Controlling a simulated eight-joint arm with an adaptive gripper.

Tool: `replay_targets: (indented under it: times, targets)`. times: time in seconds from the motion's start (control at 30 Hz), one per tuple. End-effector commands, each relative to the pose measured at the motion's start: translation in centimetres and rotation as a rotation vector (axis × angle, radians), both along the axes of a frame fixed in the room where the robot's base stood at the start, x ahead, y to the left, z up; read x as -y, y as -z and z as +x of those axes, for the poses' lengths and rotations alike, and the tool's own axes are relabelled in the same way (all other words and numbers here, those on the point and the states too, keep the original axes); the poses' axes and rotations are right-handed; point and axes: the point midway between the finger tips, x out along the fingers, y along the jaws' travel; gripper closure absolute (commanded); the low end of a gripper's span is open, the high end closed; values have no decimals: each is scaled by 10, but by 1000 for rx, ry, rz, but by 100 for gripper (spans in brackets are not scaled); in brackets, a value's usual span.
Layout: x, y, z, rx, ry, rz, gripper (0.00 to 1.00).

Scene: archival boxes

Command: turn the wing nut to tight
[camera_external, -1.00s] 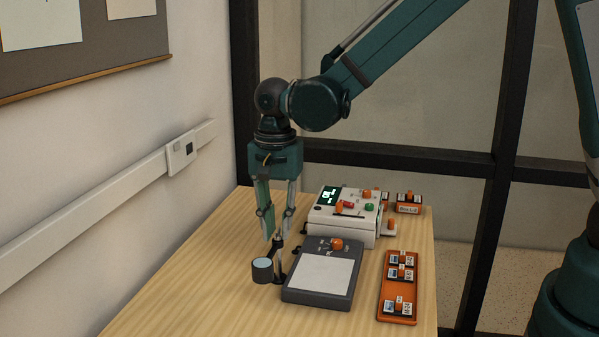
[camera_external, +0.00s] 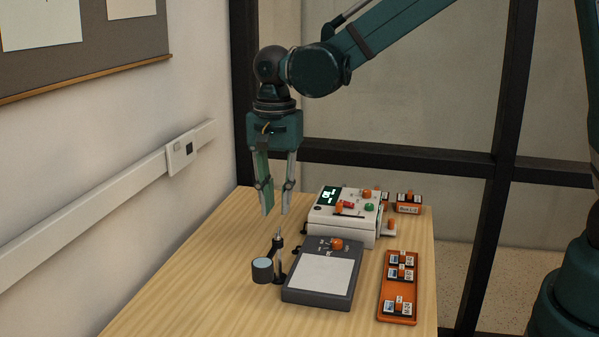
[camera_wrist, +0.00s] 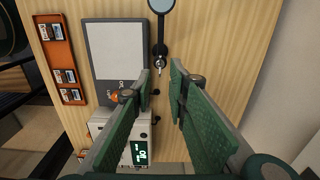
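A small metallic piece, which looks like the wing nut (camera_wrist: 160,65), shows in the wrist view at the near end of a black arm. In the external view the same spot is the top of a slim post (camera_external: 280,238); the nut is too small there to tell its turn. The black arm carries a round pale-blue lens (camera_external: 263,266), also in the wrist view (camera_wrist: 162,5). My gripper (camera_external: 276,212) hangs pointing down just above the post, apart from it. Its fingers are open and empty; the wrist view shows the gap between the tips (camera_wrist: 162,72).
A dark grey box with a pale panel (camera_external: 320,272) and an orange knob stands right of the post. Behind it is a white control box (camera_external: 341,228) with a lit display. An orange tray (camera_external: 397,290) lies further right. The wooden table's left front is clear.

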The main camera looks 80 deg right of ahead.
Motion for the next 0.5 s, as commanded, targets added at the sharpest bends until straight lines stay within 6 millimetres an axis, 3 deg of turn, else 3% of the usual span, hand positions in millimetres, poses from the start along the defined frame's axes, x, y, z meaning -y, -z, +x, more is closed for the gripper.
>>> replay_targets:
  times: [0.2,0.5]
  targets:
    - [0,-32,0,0,0,0,83]
    - [0,-53,0,0,0,0,83]
